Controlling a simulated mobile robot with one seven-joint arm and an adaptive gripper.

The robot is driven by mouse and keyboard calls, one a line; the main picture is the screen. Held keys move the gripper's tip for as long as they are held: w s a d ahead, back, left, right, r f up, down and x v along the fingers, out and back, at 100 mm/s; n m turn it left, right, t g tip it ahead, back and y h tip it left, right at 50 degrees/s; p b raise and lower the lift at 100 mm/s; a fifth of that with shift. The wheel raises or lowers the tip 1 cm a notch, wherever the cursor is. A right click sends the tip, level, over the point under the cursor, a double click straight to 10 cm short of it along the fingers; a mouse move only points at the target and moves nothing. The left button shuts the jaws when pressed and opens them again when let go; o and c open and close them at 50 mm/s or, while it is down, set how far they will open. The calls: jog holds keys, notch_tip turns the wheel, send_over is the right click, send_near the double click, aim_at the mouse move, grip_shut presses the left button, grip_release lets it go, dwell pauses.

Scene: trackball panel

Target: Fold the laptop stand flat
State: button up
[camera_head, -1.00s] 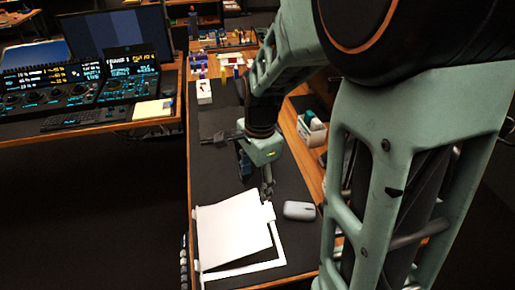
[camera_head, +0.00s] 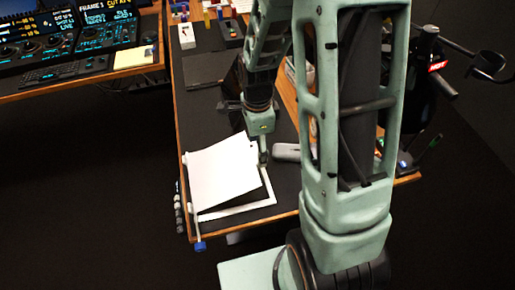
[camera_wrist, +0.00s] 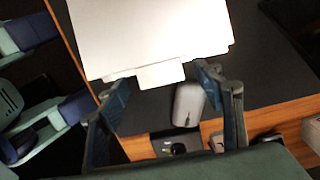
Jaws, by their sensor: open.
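The white laptop stand (camera_head: 222,172) is on the dark desk mat near the table's front end. Its top plate is tilted up above a flat white base frame (camera_head: 250,204), with a dark gap between them at the right. My gripper (camera_head: 262,160) points down at the plate's right edge. In the wrist view my open gripper (camera_wrist: 163,84) has one finger on each side of the plate's small tab (camera_wrist: 161,75). Both fingers look apart from the tab, and nothing is held. The wrist view shows the plate (camera_wrist: 150,35) from above; the base is hidden there.
A grey mouse (camera_wrist: 187,104) lies close to the right finger, and also shows beside my gripper in the head view (camera_head: 287,152). The wooden table edge (camera_wrist: 265,118) runs nearby. Several small items line the table's left edge. A console desk (camera_head: 60,85) stands at the left.

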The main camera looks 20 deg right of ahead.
aim_at(265, 169)
jog(key=shift+f, duration=0.45)
grip_shut()
jog(key=f+b, duration=0.2)
jog(key=d+f+b, duration=0.1)
jog(key=f+b, duration=0.1)
jog(key=f, duration=0.1)
jog(key=d+f+b, duration=0.1)
jog(key=f+b, duration=0.1)
jog(key=f, duration=0.1)
jog(key=shift+s+d+f, duration=0.1)
jog(key=shift+d+f, duration=0.1)
jog(key=shift+f, duration=0.05)
jog(key=shift+d+f+b, duration=0.15)
jog(key=shift+b, duration=0.2)
grip_release()
